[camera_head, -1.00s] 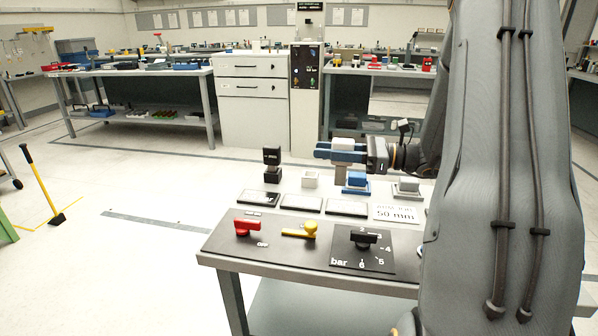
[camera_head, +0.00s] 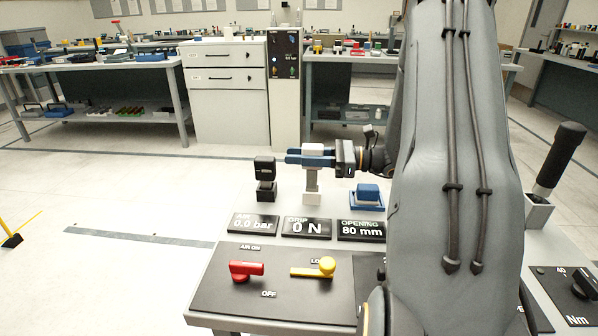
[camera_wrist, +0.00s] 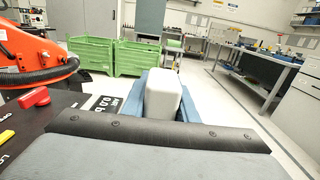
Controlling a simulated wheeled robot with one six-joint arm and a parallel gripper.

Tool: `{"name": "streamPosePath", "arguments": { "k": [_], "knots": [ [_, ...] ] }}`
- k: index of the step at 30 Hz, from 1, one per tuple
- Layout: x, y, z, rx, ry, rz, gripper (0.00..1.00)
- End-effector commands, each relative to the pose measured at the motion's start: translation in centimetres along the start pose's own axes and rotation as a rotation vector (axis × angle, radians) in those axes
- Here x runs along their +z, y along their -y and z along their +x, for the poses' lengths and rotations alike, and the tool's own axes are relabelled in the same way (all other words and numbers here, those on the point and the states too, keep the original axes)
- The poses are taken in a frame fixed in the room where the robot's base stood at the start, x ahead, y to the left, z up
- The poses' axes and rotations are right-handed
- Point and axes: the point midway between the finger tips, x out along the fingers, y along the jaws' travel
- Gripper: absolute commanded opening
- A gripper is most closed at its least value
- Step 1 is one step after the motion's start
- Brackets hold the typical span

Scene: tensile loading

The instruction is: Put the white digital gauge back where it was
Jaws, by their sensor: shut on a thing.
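The white digital gauge (camera_head: 313,148) is held between the blue fingers of my gripper (camera_head: 308,158), upright, with its grey lower part hanging below them. In the wrist view the gauge (camera_wrist: 163,95) is a white rounded block between the fingers, its display not visible. Directly below it in the head view is a small white stand (camera_head: 312,198). The gauge's lower end lines up with the stand's top and looks close to it; I cannot tell if it touches or is inside.
A black gauge on a black stand (camera_head: 265,185) is close on the left, a blue block on a blue stand (camera_head: 367,195) on the right. In front lie display plates (camera_head: 307,228), a red handle (camera_head: 246,269) and a yellow handle (camera_head: 314,270). Green crates (camera_wrist: 137,58) stand beyond.

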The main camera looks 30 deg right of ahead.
Motion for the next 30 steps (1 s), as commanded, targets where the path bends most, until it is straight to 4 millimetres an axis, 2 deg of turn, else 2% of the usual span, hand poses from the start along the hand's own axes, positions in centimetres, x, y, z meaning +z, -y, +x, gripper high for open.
{"name": "streamPosePath", "arguments": {
  "k": [5, 11, 22, 23, 24, 26, 30],
  "knots": [
    [-1.3, 0.0, 0.0, 0.0, 0.0, 0.002, 0.0],
    [-3.9, 0.0, 0.0, 0.0, 0.0, 0.002, 0.0],
    [-4.3, 0.0, 0.0, 0.0, 0.0, 0.0, 0.0],
    [-4.3, 0.0, 0.0, 0.0, 0.0, 0.0, 0.28],
    [-4.3, 0.0, 0.0, 0.0, 0.0, 0.0, 0.35],
    [-4.3, 0.0, 0.0, 0.0, 0.0, 0.0, 0.45],
    [-4.3, 0.0, 0.0, 0.0, 0.0, 0.0, 0.45]
  ]
}}
